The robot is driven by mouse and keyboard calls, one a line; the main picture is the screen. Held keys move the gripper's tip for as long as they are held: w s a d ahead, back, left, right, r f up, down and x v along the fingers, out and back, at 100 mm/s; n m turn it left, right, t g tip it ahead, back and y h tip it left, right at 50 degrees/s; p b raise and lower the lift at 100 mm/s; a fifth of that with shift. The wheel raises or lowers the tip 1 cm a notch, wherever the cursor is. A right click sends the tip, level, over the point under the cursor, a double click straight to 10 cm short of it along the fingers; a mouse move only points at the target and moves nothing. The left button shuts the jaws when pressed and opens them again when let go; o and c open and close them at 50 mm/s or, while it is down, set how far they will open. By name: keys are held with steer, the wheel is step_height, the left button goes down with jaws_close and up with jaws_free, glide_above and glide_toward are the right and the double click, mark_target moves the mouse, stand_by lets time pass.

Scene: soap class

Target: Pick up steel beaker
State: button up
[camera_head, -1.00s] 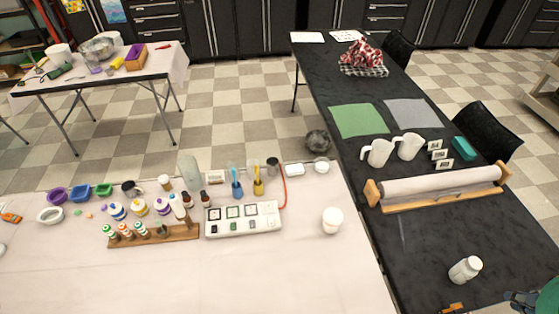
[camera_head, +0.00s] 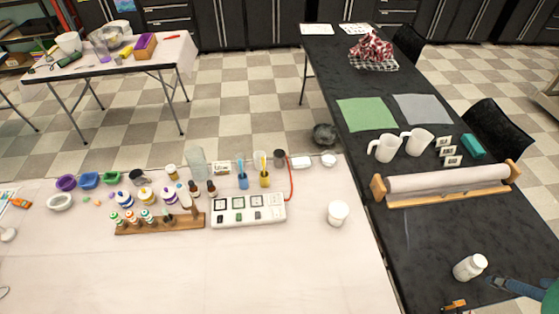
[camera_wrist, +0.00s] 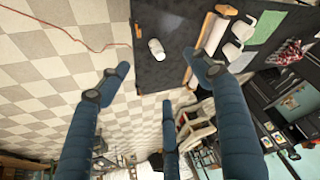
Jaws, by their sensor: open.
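A small grey metal-looking cup (camera_head: 279,158) stands at the back of the white-covered table, right of the yellow cup; it may be the steel beaker. Another grey metallic mug (camera_head: 139,177) stands further left among the coloured bowls. I cannot tell for certain which is the beaker. My gripper (camera_wrist: 158,78) has blue fingers spread wide with nothing between them in the wrist view. In the head view only a blue finger shows at the lower right edge, over the black table, far right of both cups.
The white table's front is mostly clear.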

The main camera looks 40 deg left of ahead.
steer(key=shift+w, duration=0.1)
steer(key=w+a+r+n+y, duration=0.1)
steer(key=w+a+r+n, duration=0.15)
steer(key=w+a, duration=0.55)
steer(key=w+a+f+n+g+y+p, duration=0.1)
steer(key=w+a+f+n, duration=0.2)
steer(key=w+a, duration=0.85)
steer(key=w+a+f+n+g+y+p, duration=0.1)
steer(key=w+a+f+n, duration=0.15)
steer(key=w+a, duration=0.85)
steer(key=w+a+f+n+g, duration=0.15)
steer(key=a+f, duration=0.35)
steer(key=a, duration=0.5)
steer(key=w+a+f+n+t, duration=0.1)
steer(key=w+a+f+n, duration=0.15)
steer(key=a+f, duration=0.5)
steer(key=s+a+f+n+g, duration=0.1)
steer(key=a+f, duration=0.7)
steer(key=a, duration=0.3)
steer(key=s+a+f+n+y+p, duration=0.1)
steer(key=s+a+f, duration=0.1)
steer(key=a+f, duration=0.6)
steer(key=a, duration=0.2)
steer(key=shift+s+a+g, duration=0.15)
steer(key=shift+a+g, duration=0.2)
steer(key=shift+f, duration=0.15)
